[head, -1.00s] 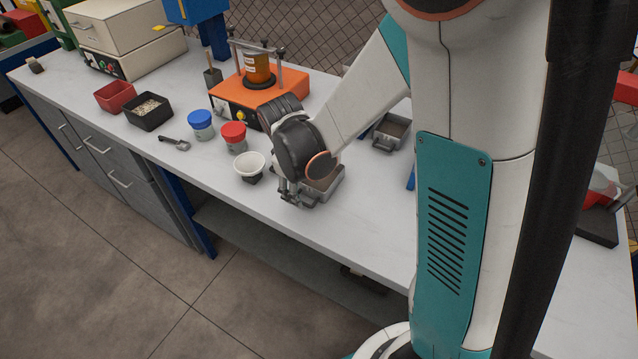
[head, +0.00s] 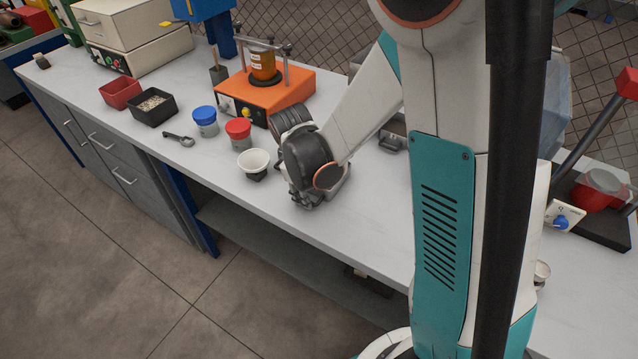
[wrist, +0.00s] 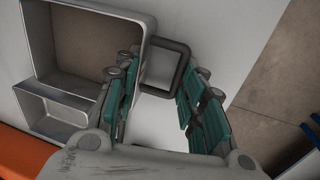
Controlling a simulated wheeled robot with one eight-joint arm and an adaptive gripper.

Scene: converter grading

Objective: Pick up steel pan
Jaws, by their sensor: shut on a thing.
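The steel pan (wrist: 95,42) is a grey rectangular tray with a brownish inside; it fills the upper left of the wrist view. Its square loop handle (wrist: 184,62) points right, between my fingers. My gripper (wrist: 160,97) is shut on this handle, one green-padded finger on each side. In the head view my gripper (head: 304,199) is low at the bench's front edge and hides most of the pan. A smaller compartment (wrist: 55,115) adjoins the pan in the wrist view; I cannot tell whether it is part of it.
A second steel pan (head: 391,140) stands behind my forearm. Left of my gripper are a white bowl (head: 254,161), a red-lidded jar (head: 238,132) and a blue-lidded jar (head: 205,121). An orange machine (head: 262,95) stands behind them. The bench front (head: 225,185) is clear.

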